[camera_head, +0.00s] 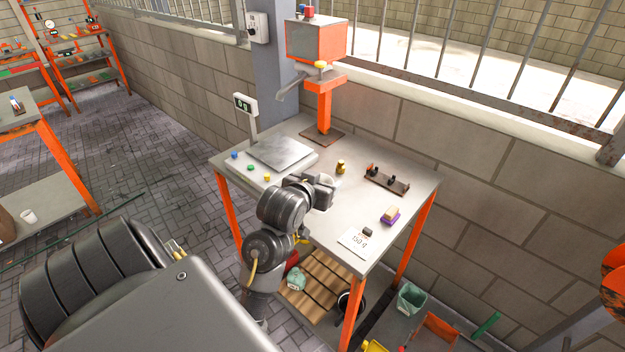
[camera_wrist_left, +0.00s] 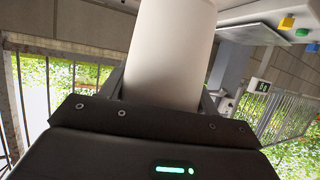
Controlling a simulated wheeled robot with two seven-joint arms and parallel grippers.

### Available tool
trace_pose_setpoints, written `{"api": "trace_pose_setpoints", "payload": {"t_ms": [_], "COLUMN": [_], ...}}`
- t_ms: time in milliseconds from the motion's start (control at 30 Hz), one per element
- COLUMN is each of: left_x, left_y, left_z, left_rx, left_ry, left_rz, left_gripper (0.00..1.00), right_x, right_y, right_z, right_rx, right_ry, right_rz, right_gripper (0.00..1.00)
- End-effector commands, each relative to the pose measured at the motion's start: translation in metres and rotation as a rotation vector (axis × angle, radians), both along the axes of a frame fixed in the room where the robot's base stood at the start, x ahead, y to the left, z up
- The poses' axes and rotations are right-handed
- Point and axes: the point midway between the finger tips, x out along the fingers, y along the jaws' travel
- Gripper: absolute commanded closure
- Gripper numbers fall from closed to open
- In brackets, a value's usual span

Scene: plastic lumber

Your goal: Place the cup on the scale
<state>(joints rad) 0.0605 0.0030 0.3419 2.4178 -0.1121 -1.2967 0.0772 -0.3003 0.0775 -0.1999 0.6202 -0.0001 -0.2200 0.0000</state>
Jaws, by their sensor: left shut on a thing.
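The white cup (camera_wrist_left: 170,50) stands out large between the fingers in the left wrist view. My left gripper (camera_head: 318,190) is shut on it, over the grey table. In the head view the gripper and arm hide most or all of the cup. The scale (camera_head: 281,152) is a flat grey plate on a light base at the table's left back, beyond and to the left of my gripper. Its display (camera_head: 244,105) on a post reads 0 g. The plate also shows tilted at the upper right of the left wrist view (camera_wrist_left: 238,36). My right gripper is out of view.
Blue, green and yellow buttons line the scale's front. An orange dispenser (camera_head: 318,45) stands behind. A small brass weight (camera_head: 340,167), a dark weight rack (camera_head: 387,180), a sponge on a purple holder (camera_head: 390,215) and a "150 g" paper (camera_head: 358,242) occupy the table's right side.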

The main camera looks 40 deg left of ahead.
Motion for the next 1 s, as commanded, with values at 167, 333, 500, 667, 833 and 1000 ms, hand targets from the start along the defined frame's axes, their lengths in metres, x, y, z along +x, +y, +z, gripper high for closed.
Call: {"api": "trace_pose_setpoints", "payload": {"t_ms": [167, 333, 500, 667, 833, 1000], "left_x": [0.015, 0.026, 0.036, 0.050, 0.061, 0.065], "left_y": [-0.023, -0.041, -0.064, -0.097, -0.139, -0.164], "left_z": [0.014, 0.024, 0.038, 0.061, 0.093, 0.114], "left_rx": [0.000, 0.010, 0.011, 0.005, 0.000, 0.000], "left_ry": [-0.004, 0.000, -0.001, -0.005, -0.006, -0.004], "left_rz": [-0.046, -0.086, -0.129, -0.189, -0.259, -0.295], "left_gripper": [0.60, 0.60, 0.60, 0.60, 0.60, 0.60], "right_x": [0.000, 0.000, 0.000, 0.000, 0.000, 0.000], "right_y": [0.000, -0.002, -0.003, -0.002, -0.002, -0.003], "right_z": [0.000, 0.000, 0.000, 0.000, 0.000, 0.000], "right_rx": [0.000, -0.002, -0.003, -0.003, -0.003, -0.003], "right_ry": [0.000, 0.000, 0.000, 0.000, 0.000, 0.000], "right_rz": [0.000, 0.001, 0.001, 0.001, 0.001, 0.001], "right_gripper": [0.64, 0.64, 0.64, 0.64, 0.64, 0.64]}}
